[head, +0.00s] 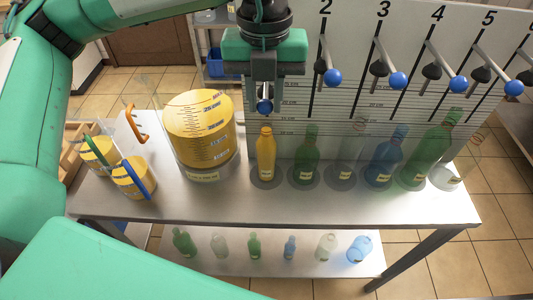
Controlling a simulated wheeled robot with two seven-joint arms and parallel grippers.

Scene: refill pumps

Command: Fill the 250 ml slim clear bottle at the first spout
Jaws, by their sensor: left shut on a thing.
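The slim bottle (266,155) stands upright on the steel bench, leftmost in the row and below the first spout position. Yellow shows through most of its height, up to about the neck; I cannot read an exact level. My left gripper (265,102) points down above and behind the bottle, shut at the blue knob (265,107) of the first lever. That knob sits lower than the knobs of the other levers. The gripper hides the number and most of the first spout. My right gripper is not in view.
A large graduated tank (199,140) of yellow liquid stands left of the bottle. Two handled jugs (134,180) with yellow liquid stand further left. Several green, blue and clear bottles (306,160) stand to the right, below the other levers (397,80). The bench's front strip (300,205) is clear.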

